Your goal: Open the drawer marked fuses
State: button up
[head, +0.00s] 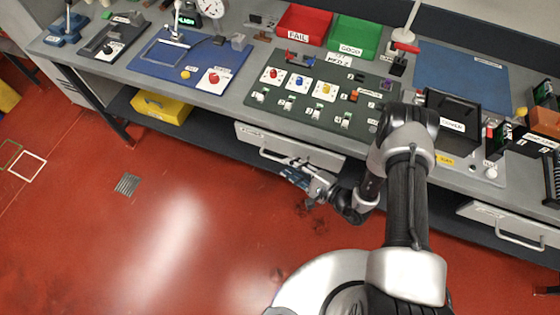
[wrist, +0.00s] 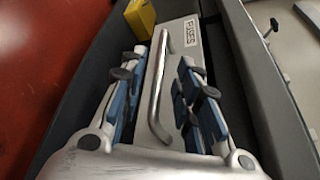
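The drawer marked FUSES (wrist: 183,42) has a grey front with a black-lettered label and a pale bar handle (wrist: 158,85). In the head view the drawer (head: 250,134) sits under the bench's front edge and looks shut. My gripper (head: 293,172) is in front of it at handle height. In the wrist view my gripper (wrist: 160,82) is open, with blue-padded fingers on either side of the handle. There are visible gaps between the pads and the bar. In the head view, my gripper and arm partly hide the drawer's right part.
A second drawer (head: 508,224) with a bar handle is at the right under the bench. A yellow bin (head: 162,107) stands on the lower shelf (head: 215,122) to the left. The bench top (head: 240,99) above holds mats, trays and parts. The red floor in front is clear.

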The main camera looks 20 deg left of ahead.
aim_at(280, 160)
jog(key=b+x, duration=0.1)
jog(key=x, duration=0.4)
jog(key=shift+w+a+f, duration=0.1)
jog(key=shift+w+a, duration=0.05)
jog(key=shift+a, duration=0.15)
jog(key=shift+c, duration=0.4)
grip_shut()
